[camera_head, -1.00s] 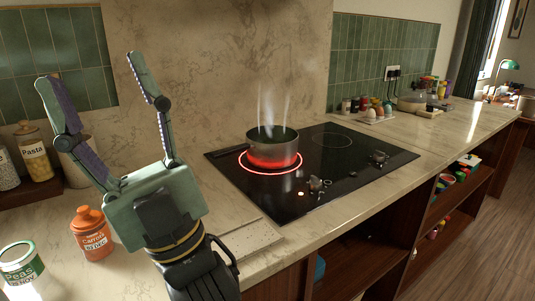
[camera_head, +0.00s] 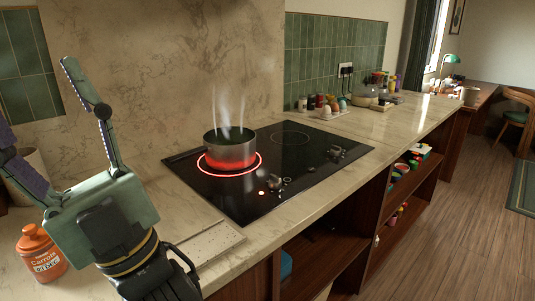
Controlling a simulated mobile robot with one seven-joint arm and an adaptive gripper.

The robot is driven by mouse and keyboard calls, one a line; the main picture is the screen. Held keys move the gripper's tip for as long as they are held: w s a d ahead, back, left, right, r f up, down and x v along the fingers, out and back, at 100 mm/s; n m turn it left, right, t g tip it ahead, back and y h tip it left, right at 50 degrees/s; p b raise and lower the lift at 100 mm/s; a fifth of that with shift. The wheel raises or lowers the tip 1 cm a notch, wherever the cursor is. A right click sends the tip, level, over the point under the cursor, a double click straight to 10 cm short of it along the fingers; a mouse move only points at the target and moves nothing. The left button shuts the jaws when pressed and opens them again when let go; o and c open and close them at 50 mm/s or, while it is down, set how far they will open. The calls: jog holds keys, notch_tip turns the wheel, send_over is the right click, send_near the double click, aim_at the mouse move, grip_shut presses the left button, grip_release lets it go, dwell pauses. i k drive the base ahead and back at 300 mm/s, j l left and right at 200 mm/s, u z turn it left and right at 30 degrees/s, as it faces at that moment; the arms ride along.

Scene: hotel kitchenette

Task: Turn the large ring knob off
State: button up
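A black glass cooktop (camera_head: 235,205) is set in the counter. A steaming metal pot (camera_head: 230,152) stands on its glowing red ring (camera_head: 205,167). An unlit ring (camera_head: 290,138) lies behind it to the right. One knob (camera_head: 275,182) sits near the front, beside a small red light (camera_head: 261,193). Another knob (camera_head: 337,152) sits farther right. I cannot read which knob belongs to which ring. My gripper (camera_head: 35,95) is at the left, fingers spread wide, empty and apart from the knobs. Its left fingertip is cut off by the frame edge.
A pale board (camera_head: 205,240) lies left of the cooktop. Eggs and jars (camera_head: 325,103) stand at the back right. Open shelves (camera_head: 400,200) are below the counter. The right counter has free room.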

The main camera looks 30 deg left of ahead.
aim_at(275, 182)
jog(key=i+l+u, duration=0.35)
jog(key=i+l, duration=0.25)
jog(key=l, duration=0.2)
jog(key=i+j, duration=0.3)
jog(key=i, duration=0.05)
